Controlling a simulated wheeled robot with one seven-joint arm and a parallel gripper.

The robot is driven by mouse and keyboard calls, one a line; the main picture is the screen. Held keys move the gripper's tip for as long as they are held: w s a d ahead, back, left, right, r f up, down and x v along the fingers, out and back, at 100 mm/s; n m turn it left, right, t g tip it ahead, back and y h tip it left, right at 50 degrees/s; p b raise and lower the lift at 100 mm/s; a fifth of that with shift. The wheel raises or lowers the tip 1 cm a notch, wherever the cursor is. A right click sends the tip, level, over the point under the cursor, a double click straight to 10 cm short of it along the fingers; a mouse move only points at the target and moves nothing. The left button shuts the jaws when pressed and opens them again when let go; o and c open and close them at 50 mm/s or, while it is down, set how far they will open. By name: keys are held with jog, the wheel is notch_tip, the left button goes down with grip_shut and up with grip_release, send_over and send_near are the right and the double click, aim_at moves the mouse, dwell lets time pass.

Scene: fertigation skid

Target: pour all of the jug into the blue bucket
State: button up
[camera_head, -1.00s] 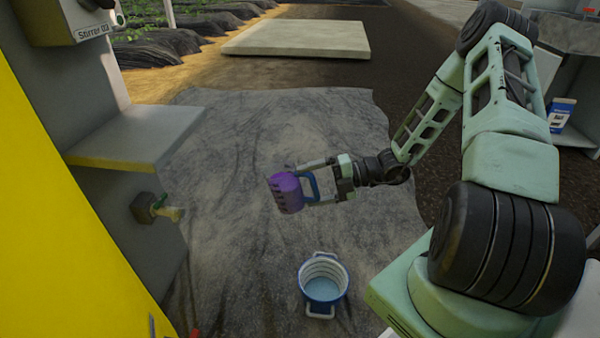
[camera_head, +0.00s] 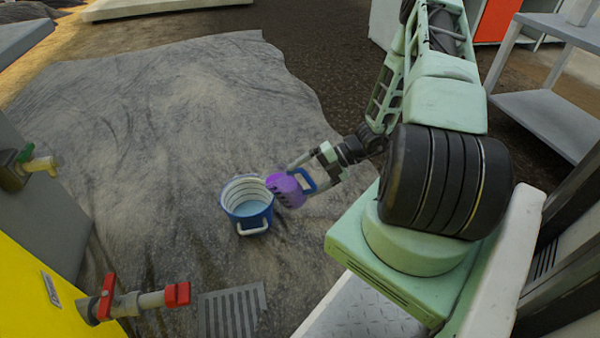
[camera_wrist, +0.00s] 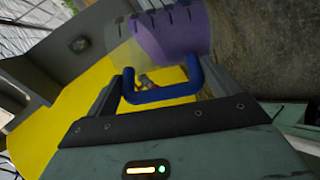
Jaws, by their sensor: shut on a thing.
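The jug (camera_head: 285,190) has a purple body or contents and a blue handle (camera_head: 306,181). My gripper (camera_head: 303,178) is shut on the handle. In the head view the jug is just right of the blue bucket (camera_head: 262,218), at its rim in the picture; I cannot tell its height above it. The bucket stands on the grey sheet, with white ringed inner walls and pale blue inside. In the wrist view the jug (camera_wrist: 175,35) lies across the top, with a clear part and a purple part, and the handle (camera_wrist: 160,92) is between the jaws. The bucket is not visible there.
A yellow panel (camera_head: 40,300) with a red-handled valve (camera_head: 130,300) is at the lower left, and a tap (camera_head: 40,165) sits above it. A floor grate (camera_head: 232,312) is at the bottom. Grey shelves (camera_head: 550,120) stand at the right. The grey sheet (camera_head: 170,110) has free room.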

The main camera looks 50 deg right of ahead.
aim_at(298, 182)
jog(key=shift+s+f, duration=0.15)
jog(key=shift+f, duration=0.15)
notch_tip(298, 182, down, 6)
jog(key=b, duration=0.6)
jog(key=shift+r+b, duration=0.15)
jog(key=shift+b, duration=0.2)
jog(key=shift+r+g+p, duration=0.3)
jog(key=shift+r+p, duration=0.2)
jog(key=shift+p, duration=0.85)
jog(key=shift+w+g+h+p, duration=0.25)
jog(key=shift+h+p, duration=0.25)
jog(key=shift+p, duration=0.45)
jog(key=shift+w+a+r+m+g+h+p, duration=0.1)
jog(key=shift+r+m+g+h+p, duration=0.2)
jog(key=shift+p, duration=0.75)
jog(key=shift+w+a+r+m+g+p, duration=0.1)
jog(key=shift+r+g+p, duration=0.25)
jog(key=shift+p, duration=0.7)
jog(key=shift+w+f+p, duration=0.1)
jog(key=shift+w+p, duration=0.05)
jog(key=shift+p, duration=0.65)
jog(key=shift+w+a+r+g+h+p, duration=0.2)
jog(key=shift+g+h+p, duration=0.3)
jog(key=shift+p, duration=0.4)
jog(key=shift+w+r+p, duration=0.1)
jog(key=shift+r+p, duration=0.2)
jog(key=shift+p, duration=0.3)
jog(key=shift+w+a+r+m+g+h+p, duration=0.3)
jog(key=shift+w+r+m+g+p, duration=0.35)
jog(key=shift+p, duration=1.1)
